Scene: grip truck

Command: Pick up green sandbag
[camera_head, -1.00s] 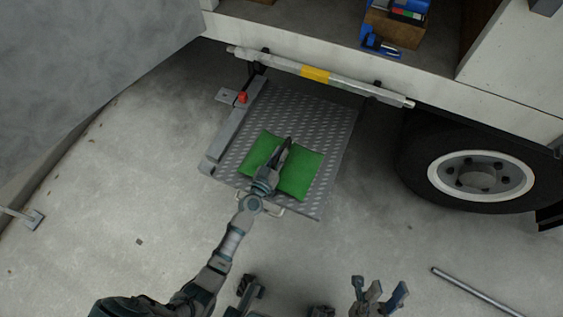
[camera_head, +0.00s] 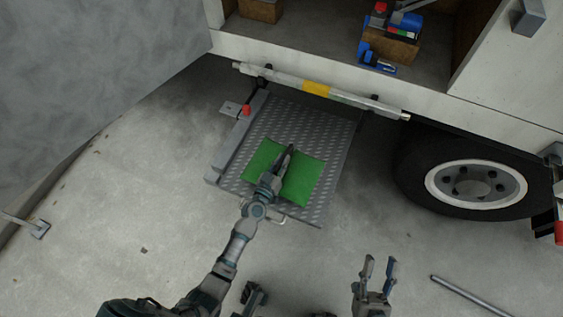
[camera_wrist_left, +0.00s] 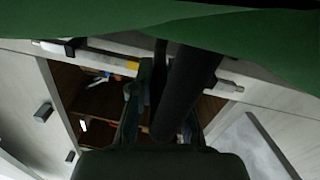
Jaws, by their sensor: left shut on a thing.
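The green sandbag (camera_head: 303,180) is a flat, soft-looking square over the grey metal tread plate (camera_head: 330,130) at the back of the truck. My left gripper (camera_head: 285,162) reaches in from the lower left and is shut on the sandbag near its middle. I cannot tell whether the bag touches the plate. In the left wrist view, green cloth (camera_wrist_left: 60,20) spans the top edge, with dark gripper parts below it. My right gripper (camera_head: 379,268) is at the bottom, empty, its two fingers apart.
The truck bed (camera_head: 330,50) and a white bar with a yellow band (camera_head: 315,88) lie beyond the plate. A wheel (camera_head: 470,183) stands to the right. A metal rod (camera_head: 468,293) lies at lower right.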

